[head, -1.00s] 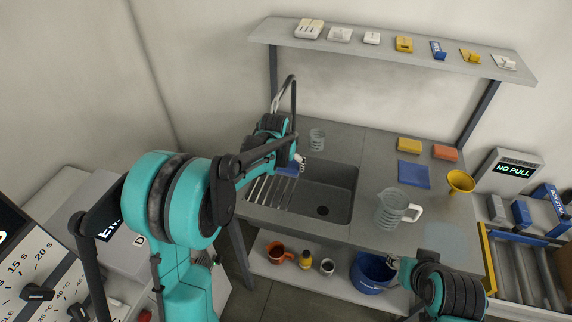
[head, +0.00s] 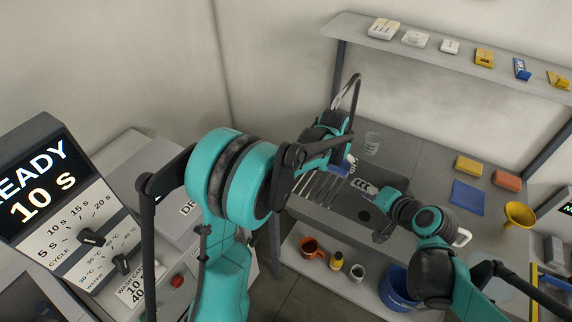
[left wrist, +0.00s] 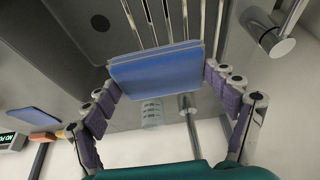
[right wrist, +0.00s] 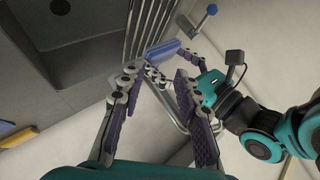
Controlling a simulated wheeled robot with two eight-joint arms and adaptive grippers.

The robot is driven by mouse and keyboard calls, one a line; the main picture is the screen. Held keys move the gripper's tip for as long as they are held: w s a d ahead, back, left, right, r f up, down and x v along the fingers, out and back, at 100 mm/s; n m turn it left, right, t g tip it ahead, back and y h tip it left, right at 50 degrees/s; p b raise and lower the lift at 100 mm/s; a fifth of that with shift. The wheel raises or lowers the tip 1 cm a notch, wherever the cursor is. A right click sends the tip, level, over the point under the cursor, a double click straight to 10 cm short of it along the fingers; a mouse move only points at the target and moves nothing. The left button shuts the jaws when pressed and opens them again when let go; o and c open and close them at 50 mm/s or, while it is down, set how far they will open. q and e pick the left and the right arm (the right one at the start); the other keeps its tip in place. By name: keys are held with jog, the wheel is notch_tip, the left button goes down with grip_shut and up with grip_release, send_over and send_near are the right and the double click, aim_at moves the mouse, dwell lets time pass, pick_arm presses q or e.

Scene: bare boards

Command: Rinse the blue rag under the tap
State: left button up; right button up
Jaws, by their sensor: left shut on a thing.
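The blue rag (left wrist: 155,72) is a folded pad between the fingers of my left gripper (left wrist: 160,88), which is shut on it. In the head view my left gripper (head: 343,163) is at the sink's left end, over the ribbed drainer. The rag also shows in the right wrist view (right wrist: 162,54). My right gripper (right wrist: 160,72) is open and empty, its fingers pointing toward the rag. In the head view my right gripper (head: 364,187) is over the sink (head: 312,209), close to the left one. The curved tap (head: 354,88) stands behind my left gripper.
A glass beaker (head: 372,143) stands behind the sink. A jug handle (head: 462,237) shows behind my right arm.

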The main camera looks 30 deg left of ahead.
jog(key=a+f+m+y, duration=0.1)
jog(key=a+f+y, duration=0.1)
jog(key=a, duration=0.4)
jog(key=w+a+f+y, duration=0.1)
jog(key=a+f+y, duration=0.1)
jog(key=a+f, duration=0.2)
jog(key=w+a+f+m+y, duration=0.1)
jog(key=a+f+y, duration=0.1)
jog(key=a, duration=0.5)
jog(key=shift+w+a+f+m+g, duration=0.15)
jog(key=shift+a+f+g, duration=0.05)
jog(key=shift+f, duration=0.25)
jog(key=shift+w+a+f+m+g, duration=0.1)
jog(key=shift+a+f+m+g, duration=0.1)
jog(key=shift+f, duration=0.25)
jog(key=x, duration=1.1)
jog(key=shift+w+a, duration=0.2)
jog(key=shift+a, duration=0.15)
grip_shut()
